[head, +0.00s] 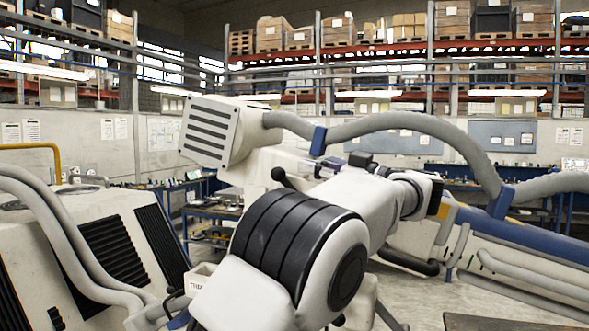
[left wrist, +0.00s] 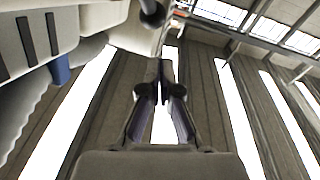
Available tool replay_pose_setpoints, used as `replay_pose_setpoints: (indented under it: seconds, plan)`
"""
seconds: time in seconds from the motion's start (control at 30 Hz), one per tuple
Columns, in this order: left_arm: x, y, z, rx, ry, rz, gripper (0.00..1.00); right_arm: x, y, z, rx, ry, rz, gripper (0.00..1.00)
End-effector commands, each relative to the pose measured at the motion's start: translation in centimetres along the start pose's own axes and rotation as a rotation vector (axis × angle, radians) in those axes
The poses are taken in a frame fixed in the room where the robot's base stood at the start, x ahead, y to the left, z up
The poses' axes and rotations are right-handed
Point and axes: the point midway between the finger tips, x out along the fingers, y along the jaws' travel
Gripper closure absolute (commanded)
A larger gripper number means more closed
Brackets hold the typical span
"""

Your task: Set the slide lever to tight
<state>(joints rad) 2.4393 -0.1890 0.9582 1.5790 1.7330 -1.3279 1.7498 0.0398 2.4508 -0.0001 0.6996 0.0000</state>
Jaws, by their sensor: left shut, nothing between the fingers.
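A short lever with a black ball knob (head: 279,175) sticks out on the near side of the white machine arm, below the vented white box (head: 208,132). In the left wrist view a dark knob (left wrist: 152,12) shows at the top edge, beyond my fingertips. My left gripper (head: 318,170) is just right of the knob in the head view, pointing left at it. In the left wrist view its two dark fingers (left wrist: 165,66) are together and empty, apart from the knob. The lever's base is partly hidden, and no tight marking can be read. My right gripper is not in view.
A thick grey hose (head: 400,122) with blue clips arches closely above my left gripper. Another white vented housing (head: 105,250) stands at the left. Workbenches and loaded shelves (head: 380,45) are far behind.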

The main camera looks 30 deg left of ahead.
Motion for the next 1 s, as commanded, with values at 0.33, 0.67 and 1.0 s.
replay_pose_setpoints:
  seconds: [0.33,0.67,1.0]
  plan:
    - [3.8,0.0,2.6,0.001,0.001,0.001,1.00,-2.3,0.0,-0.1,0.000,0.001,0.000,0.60]
    - [3.9,0.0,3.0,0.000,0.001,0.001,1.00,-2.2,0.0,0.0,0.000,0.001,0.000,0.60]
    - [4.8,-0.1,3.7,0.001,-0.001,0.001,1.00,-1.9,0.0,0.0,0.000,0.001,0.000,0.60]
